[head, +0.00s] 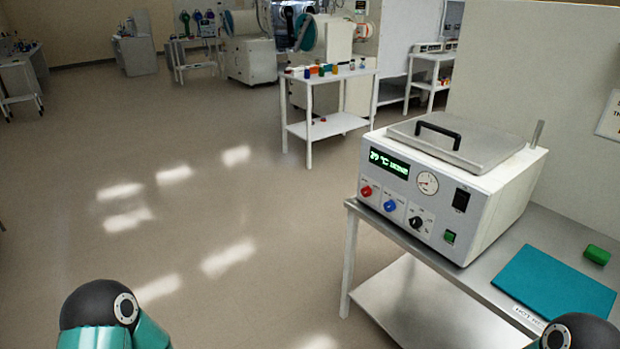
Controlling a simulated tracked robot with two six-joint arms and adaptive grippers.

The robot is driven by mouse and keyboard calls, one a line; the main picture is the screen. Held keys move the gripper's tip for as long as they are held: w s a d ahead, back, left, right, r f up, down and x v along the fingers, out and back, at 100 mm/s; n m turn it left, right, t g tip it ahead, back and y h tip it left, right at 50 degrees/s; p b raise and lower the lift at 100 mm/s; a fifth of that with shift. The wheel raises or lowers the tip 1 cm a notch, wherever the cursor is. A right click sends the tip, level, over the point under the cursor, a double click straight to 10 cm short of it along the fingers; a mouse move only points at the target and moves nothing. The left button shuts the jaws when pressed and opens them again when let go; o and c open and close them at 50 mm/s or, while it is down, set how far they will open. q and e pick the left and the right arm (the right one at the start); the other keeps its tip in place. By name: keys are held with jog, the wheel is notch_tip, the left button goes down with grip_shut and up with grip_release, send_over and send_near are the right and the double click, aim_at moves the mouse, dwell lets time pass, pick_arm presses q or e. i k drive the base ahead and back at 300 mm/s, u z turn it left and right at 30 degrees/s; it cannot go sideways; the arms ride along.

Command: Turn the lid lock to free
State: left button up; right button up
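A white benchtop unit (490,215) stands on the steel bench at the right. A flat grey lid (490,150) with a black handle (438,131) lies shut on its top. Its front has a green-lit display (389,162), a round gauge (428,183), a red knob (366,191), a blue knob (389,206) and a black knob (416,223) with small marks around it. The labels are too small to read, so I cannot tell which control is the lid lock. Neither gripper is in view; only parts of my arms show at the bottom corners.
A teal mat (555,283) and a green block (597,255) lie on the bench (510,250) right of the unit. A wall panel (545,70) stands behind it. A white side table (330,128) with small items is farther back. The floor at left is clear.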

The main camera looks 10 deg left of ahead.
aim_at(366, 191)
jog(key=u, duration=0.35)
jog(key=i, duration=1.05)
jog(key=u, duration=0.3)
